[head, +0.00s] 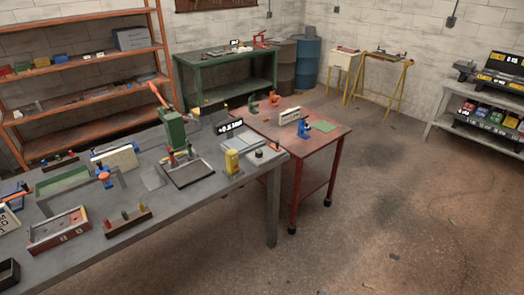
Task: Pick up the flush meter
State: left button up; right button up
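No object in the head view is clearly labelled as the flush meter. A small upright yellow device (232,162) stands near the right end of the grey workbench (195,215) and could be it. A black display with white digits (230,127) shows just behind it, near the bench's far edge. Its digits are too small to read surely. A flat grey plate with a dark round knob (259,154) lies to the right of the yellow device. Neither of my grippers is in view.
A green press (173,130) stands on the bench left of the yellow device. A wooden tray (60,229) and a rack of coloured-handled tools (128,221) lie further left. A red cart (333,146) adjoins the bench's right end. Floor at right is clear.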

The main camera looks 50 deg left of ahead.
aim_at(231, 155)
jog(key=u, duration=0.2)
jog(key=i, duration=1.45)
jog(key=u, duration=1.5)
jog(key=i, duration=0.85)
jog(key=u, duration=1.05)
jog(key=i, duration=0.25)
jog(key=u, duration=0.2)
